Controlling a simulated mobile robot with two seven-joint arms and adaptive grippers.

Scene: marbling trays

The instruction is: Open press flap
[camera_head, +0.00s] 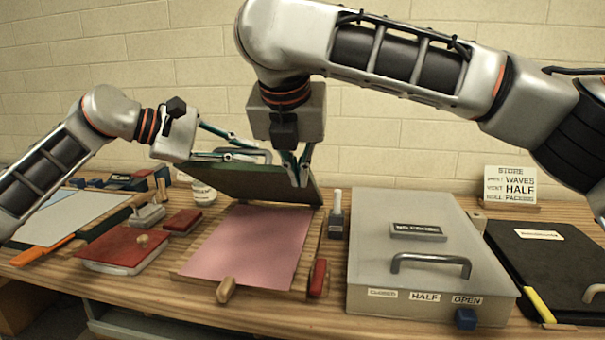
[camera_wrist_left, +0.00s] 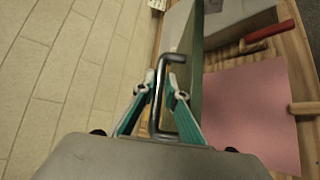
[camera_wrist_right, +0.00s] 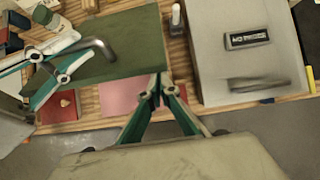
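The press flap (camera_head: 290,193) is a dark green board, raised and tilted up at the back of the press. Its bent metal handle (camera_wrist_left: 158,95) is on the back face. The press bed with a pink sheet (camera_head: 250,245) lies uncovered in front. My left gripper (camera_head: 236,148) is at the handle, with its fingers closed around the bar in the left wrist view (camera_wrist_left: 161,78). My right gripper (camera_head: 300,172) points down by the flap's right end. In the right wrist view its fingertips (camera_wrist_right: 160,78) are close together at the flap's corner; I cannot tell whether they touch it.
A grey box (camera_head: 420,230) with a handled lid stands to the right, with a small bottle (camera_head: 336,215) between it and the press. A black case (camera_head: 545,265) lies at far right. Red-topped blocks (camera_head: 120,248) and a tray (camera_head: 60,222) lie to the left. The wall is behind.

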